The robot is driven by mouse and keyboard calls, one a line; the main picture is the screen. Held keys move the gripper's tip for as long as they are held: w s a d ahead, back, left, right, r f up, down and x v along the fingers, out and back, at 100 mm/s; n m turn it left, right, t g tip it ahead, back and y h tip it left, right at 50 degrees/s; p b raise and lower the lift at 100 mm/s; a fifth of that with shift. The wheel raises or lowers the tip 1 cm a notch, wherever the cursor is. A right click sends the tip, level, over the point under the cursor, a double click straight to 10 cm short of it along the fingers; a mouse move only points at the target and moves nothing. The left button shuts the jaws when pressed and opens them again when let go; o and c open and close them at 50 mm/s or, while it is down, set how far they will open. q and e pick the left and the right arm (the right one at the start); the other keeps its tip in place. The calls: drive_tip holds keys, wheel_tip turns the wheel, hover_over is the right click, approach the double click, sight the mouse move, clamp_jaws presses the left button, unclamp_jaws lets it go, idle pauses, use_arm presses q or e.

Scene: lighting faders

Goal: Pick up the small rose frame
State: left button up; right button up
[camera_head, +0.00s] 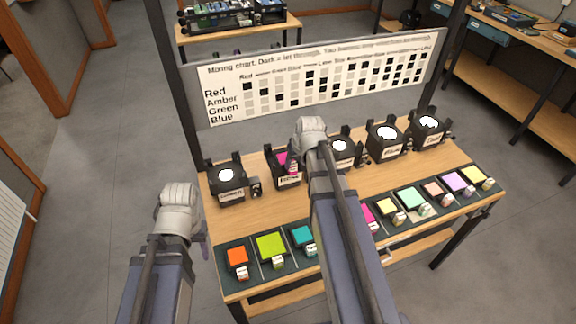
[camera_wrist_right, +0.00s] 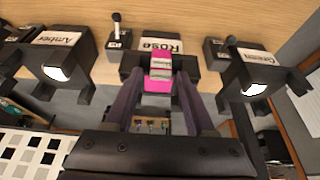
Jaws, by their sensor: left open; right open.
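In the head view this pink frame (camera_head: 283,160) shows at the second lamp from the left. My right gripper (camera_wrist_right: 159,80) is open, with one finger on each side of the pink frame and its tab. I cannot tell if the fingers touch it. Another pink frame (camera_head: 367,213) lies on the dark mat, partly hidden by my right arm; its label is too small to read. My left gripper (camera_head: 203,238) hangs left of the table, mostly hidden behind its wrist.
Coloured frames lie on the dark mat (camera_head: 252,268) along the front. A mixing chart (camera_head: 222,108) stands behind, between dark posts.

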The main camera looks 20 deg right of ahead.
sight(293, 165)
use_arm(q)
drive_tip(key=shift+f, duration=0.45)
use_arm(e)
drive_tip(key=shift+w+f, duration=0.2)
drive_tip(key=shift+f, duration=0.2)
drive_tip(key=b+x, duration=0.4)
drive_tip(key=x, duration=0.1)
drive_tip(key=shift+w+b, duration=0.25)
drive_tip(key=shift+b, duration=0.05)
use_arm(q)
wheel_tip(293, 165, down, 4)
drive_tip(key=shift+f, duration=0.1)
use_arm(e)
drive_tip(key=shift+r, duration=0.15)
drive_tip(key=shift+c, duration=0.2)
clamp_jaws()
